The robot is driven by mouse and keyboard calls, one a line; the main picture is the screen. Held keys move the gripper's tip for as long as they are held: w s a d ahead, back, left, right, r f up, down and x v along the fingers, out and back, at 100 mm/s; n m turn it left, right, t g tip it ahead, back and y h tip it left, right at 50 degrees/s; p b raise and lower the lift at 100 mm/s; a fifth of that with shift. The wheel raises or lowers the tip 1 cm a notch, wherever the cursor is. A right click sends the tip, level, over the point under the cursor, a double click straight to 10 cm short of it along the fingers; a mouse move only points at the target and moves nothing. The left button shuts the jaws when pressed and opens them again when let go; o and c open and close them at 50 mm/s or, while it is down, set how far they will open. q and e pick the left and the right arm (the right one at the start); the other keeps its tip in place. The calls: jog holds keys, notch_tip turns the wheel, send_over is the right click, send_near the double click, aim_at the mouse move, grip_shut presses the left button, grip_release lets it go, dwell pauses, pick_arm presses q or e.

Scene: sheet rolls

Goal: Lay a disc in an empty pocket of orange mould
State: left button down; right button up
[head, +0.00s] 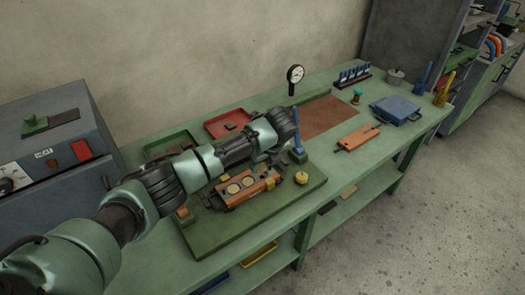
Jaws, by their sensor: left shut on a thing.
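The orange mould (241,196) lies on a green board on the bench, with two pale round shapes in its top. I cannot tell whether these are discs or bare pockets. Its right end is partly covered by my left gripper (268,164). My left arm reaches in from the left, and its gripper points down over that right end. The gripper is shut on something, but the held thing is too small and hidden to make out. A small yellow piece (269,183) shows just below the gripper. My right gripper is out of view.
A yellow round piece (301,178) and a blue upright tool (298,146) stand right of the mould. A dial gauge (295,74) stands at the back. An orange plate (359,138) and blue box (398,109) lie right.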

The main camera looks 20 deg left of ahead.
aim_at(263, 164)
pick_arm(q)
jog(key=shift+w+a+r+m+t+h, duration=0.1)
jog(key=shift+w+r+m+t+h, duration=0.05)
jog(key=shift+w+r+m, duration=0.3)
jog(key=shift+w+a+r+m+t+h, duration=0.1)
jog(key=shift+w+r+m+t+h, duration=0.1)
jog(key=shift+w+m, duration=0.55)
jog(key=shift+m, duration=0.1)
notch_tip(263, 164, down, 5)
jog(key=b, duration=0.5)
jog(key=shift+f+b, duration=0.2)
jog(key=shift+b, duration=0.15)
jog(key=shift+s+f+b, duration=0.1)
jog(key=shift+f+b, duration=0.2)
jog(key=shift+f, duration=0.45)
jog(key=shift+s+f, duration=0.15)
jog(key=shift+f, duration=0.2)
jog(key=shift+s+f, duration=0.1)
jog(key=shift+f, duration=0.05)
